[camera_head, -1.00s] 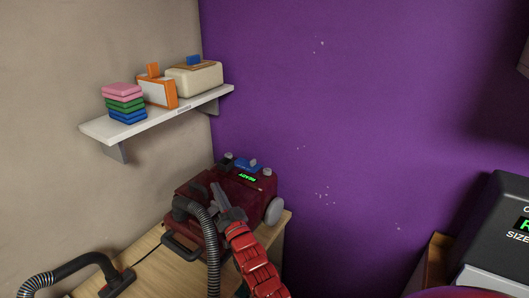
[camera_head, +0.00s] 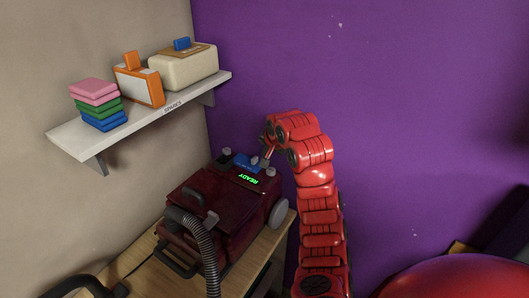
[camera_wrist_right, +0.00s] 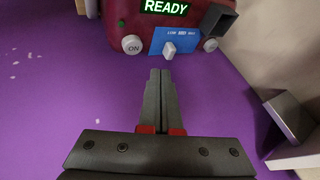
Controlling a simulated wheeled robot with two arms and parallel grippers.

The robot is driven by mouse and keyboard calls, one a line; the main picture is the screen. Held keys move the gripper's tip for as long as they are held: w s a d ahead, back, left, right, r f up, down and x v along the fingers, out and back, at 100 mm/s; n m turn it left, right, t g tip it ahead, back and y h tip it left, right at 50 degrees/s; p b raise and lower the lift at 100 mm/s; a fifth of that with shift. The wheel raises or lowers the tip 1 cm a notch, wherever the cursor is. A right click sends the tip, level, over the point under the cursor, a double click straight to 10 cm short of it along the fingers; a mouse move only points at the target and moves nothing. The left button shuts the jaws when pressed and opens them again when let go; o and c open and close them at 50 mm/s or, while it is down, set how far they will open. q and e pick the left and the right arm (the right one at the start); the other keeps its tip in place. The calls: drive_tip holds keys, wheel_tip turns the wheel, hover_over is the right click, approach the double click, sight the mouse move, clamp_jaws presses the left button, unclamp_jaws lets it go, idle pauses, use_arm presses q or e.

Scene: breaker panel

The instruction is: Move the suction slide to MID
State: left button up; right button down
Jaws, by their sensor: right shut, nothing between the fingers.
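A dark red vacuum (camera_head: 215,215) stands on the wooden table with its green READY display lit. Its blue suction panel (camera_head: 247,162) is at the far end. In the right wrist view the panel (camera_wrist_right: 160,40) bears LOW and MAX labels, with a small middle label hard to read. The white slide knob (camera_wrist_right: 169,48) sits near the LOW side, though perspective makes its exact stop uncertain. My right gripper (camera_head: 268,157) reaches down beside the panel. In the wrist view its fingers (camera_wrist_right: 160,72) are shut, empty and just short of the knob. My left gripper is not in view.
A ribbed hose (camera_head: 205,240) rises from the vacuum's near end. A shelf (camera_head: 140,125) with coloured blocks and boxes hangs on the left wall. The purple wall is close behind.

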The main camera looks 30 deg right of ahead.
sight(255, 159)
drive_tip(key=p+x, duration=0.3)
drive_tip(key=x, duration=0.4)
drive_tip(key=shift+w+f+p, duration=0.2)
drive_tip(key=shift+w+p, duration=0.05)
drive_tip(key=shift+p, duration=0.05)
drive_tip(key=shift+x, duration=0.9)
drive_tip(key=shift+s, duration=0.1)
drive_tip(key=shift+w+a+f+b, duration=0.1)
drive_tip(key=shift+w+a+b, duration=0.1)
drive_tip(key=shift+w+b, duration=0.25)
drive_tip(key=shift+w+a+f+b, duration=0.1)
drive_tip(key=shift+w+a+b, duration=0.1)
drive_tip(key=shift+w+b, duration=0.25)
drive_tip(key=shift+w+a+b, duration=0.15)
drive_tip(key=shift+a+b, duration=0.05)
drive_tip(key=shift+b, duration=0.2)
drive_tip(key=shift+w+r, duration=0.1)
drive_tip(key=shift+r, duration=0.05)
